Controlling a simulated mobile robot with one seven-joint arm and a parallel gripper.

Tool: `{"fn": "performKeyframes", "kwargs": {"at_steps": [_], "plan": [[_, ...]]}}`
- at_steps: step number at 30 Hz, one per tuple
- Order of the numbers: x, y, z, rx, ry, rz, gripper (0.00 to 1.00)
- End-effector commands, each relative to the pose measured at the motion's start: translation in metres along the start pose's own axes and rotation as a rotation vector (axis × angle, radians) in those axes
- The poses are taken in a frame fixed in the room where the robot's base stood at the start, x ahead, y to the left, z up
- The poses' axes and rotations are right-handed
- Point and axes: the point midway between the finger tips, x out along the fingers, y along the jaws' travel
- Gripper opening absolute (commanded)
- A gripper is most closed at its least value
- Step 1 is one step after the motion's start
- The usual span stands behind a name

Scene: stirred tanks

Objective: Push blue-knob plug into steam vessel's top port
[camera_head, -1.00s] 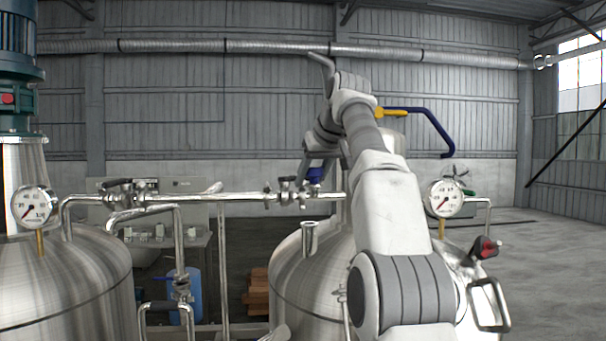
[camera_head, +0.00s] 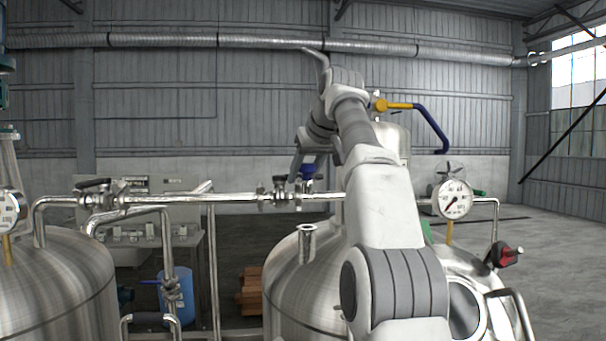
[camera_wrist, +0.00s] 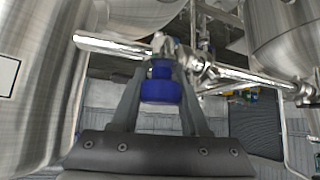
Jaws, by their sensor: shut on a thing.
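The plug's far end is hard to make out against the pipework. The domed steel vessel (camera_head: 290,285) stands below, partly behind my arm. A short flanged port (camera_head: 307,243) rises from its top, below the plug and apart from it. I cannot tell whether this is the steam vessel's port.
A steel pipe (camera_head: 235,198) with valves crosses behind the gripper. A gauge (camera_head: 454,199) and a red-handled valve (camera_head: 505,256) are right of my arm. Another tank (camera_head: 65,290) stands at the left. A blue-and-yellow handle (camera_head: 430,128) sticks out behind my arm. Open floor shows at the right.

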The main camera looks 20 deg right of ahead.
Motion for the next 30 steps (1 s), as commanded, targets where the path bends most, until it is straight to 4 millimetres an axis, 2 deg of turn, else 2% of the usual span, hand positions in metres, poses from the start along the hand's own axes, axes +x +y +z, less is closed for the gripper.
{"fn": "performKeyframes", "kwargs": {"at_steps": [1,18,30], "plan": [[-0.003,0.0,0.001,0.0,0.001,0.0,0.0],[0.035,0.0,0.037,0.0,0.001,-0.001,0.0],[0.04,0.0,0.042,0.0,0.0,-0.001,0.0]]}}
